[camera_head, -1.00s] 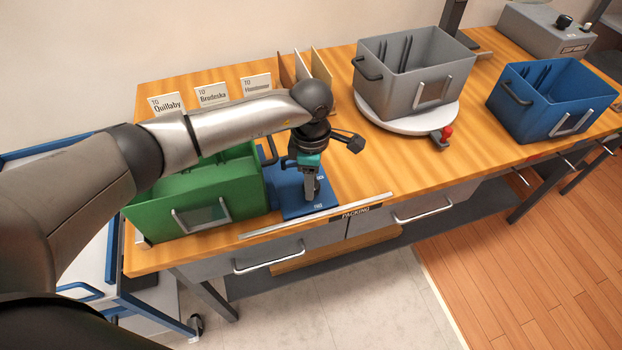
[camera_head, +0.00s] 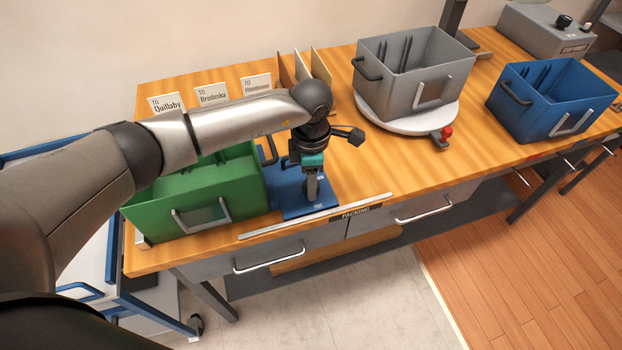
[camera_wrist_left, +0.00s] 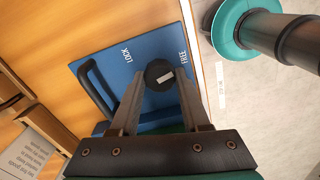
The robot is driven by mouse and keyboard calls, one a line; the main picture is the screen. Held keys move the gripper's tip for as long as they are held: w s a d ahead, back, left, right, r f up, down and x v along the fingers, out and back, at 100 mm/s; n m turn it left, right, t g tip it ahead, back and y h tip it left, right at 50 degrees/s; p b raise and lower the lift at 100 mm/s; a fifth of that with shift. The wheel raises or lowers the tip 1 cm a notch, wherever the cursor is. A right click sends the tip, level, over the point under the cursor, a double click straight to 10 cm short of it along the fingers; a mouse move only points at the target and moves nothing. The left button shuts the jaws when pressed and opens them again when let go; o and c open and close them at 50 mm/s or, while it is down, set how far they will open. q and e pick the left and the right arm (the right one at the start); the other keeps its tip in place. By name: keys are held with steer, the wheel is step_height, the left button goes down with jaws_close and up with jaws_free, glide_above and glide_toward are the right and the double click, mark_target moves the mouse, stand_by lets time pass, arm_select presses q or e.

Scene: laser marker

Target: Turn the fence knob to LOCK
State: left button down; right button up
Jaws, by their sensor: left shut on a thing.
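The fence plate (camera_head: 290,203) is blue and lies at the front of the bench beside the green tote. In the left wrist view the plate (camera_wrist_left: 150,55) carries the words LOCK and FREE. My left gripper (camera_head: 312,196) reaches down over the plate. In the left wrist view its fingers (camera_wrist_left: 159,80) are shut on the knob, one on each side. My right gripper is not in view.
The green tote (camera_head: 190,200) stands close left of the plate. A grey tote (camera_head: 412,80) sits on a round turntable (camera_head: 405,122) with a red knob. A blue tote (camera_head: 545,100) is farther right. Wooden dividers (camera_head: 320,75) stand behind.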

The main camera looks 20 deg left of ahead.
arm_select(q)
steer(key=n, duration=0.5)
steer(key=shift+p, duration=0.3)
steer(key=n+p, duration=0.1)
steer(key=n, duration=0.5)
steer(key=n+p, duration=0.2)
steer(key=n, duration=0.3)
steer(key=n+p, duration=0.2)
steer(key=n, duration=0.3)
steer(key=shift+n+p, duration=0.3)
steer(key=shift+p, duration=0.05)
steer(key=shift+c, duration=1.9)
jaws_free()
